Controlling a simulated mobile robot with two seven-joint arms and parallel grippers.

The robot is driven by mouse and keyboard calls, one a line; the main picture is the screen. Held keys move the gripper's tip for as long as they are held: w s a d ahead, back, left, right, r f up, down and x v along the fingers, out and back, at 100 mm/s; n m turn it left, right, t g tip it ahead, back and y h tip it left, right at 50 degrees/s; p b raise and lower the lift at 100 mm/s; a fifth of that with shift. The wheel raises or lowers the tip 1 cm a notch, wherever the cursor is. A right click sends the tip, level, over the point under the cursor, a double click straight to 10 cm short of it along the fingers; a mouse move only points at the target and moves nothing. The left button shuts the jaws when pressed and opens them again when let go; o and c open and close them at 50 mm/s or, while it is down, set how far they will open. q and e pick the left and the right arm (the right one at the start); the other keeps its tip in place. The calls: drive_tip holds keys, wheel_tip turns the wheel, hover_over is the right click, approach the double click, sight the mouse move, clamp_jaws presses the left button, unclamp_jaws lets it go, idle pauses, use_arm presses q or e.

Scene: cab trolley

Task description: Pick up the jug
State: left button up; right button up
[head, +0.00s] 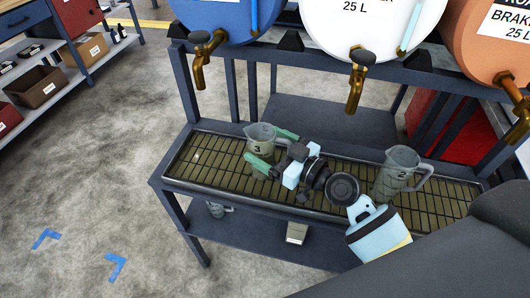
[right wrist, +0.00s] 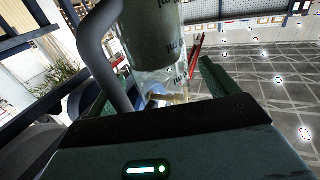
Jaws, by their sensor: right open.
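A translucent grey jug marked 3 (head: 261,142) stands upright on the grated drip tray (head: 190,178). My right gripper (head: 273,149) is at the jug's right side, with one green finger in front of it and the other behind. The gripper is open; I cannot tell whether either finger touches the jug. In the right wrist view the clear jug (right wrist: 155,50) rises between the green fingers (right wrist: 165,88), its dark curved handle to the left. A second jug, marked 2 (head: 398,178), stands on the tray's right part, behind my right arm. My left gripper is not in view.
Blue, white and orange drums with brass taps, including the middle tap (head: 357,80), overhang the tray. A lower shelf (head: 260,238) holds a small grey jug (head: 217,209) and a pale box (head: 297,233). Open floor lies left of the rack.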

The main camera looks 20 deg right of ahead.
drive_tip(key=shift+c, duration=0.6)
drive_tip(key=c, duration=0.9)
drive_tip(key=shift+c, duration=0.6)
drive_tip(key=shift+r, duration=0.15)
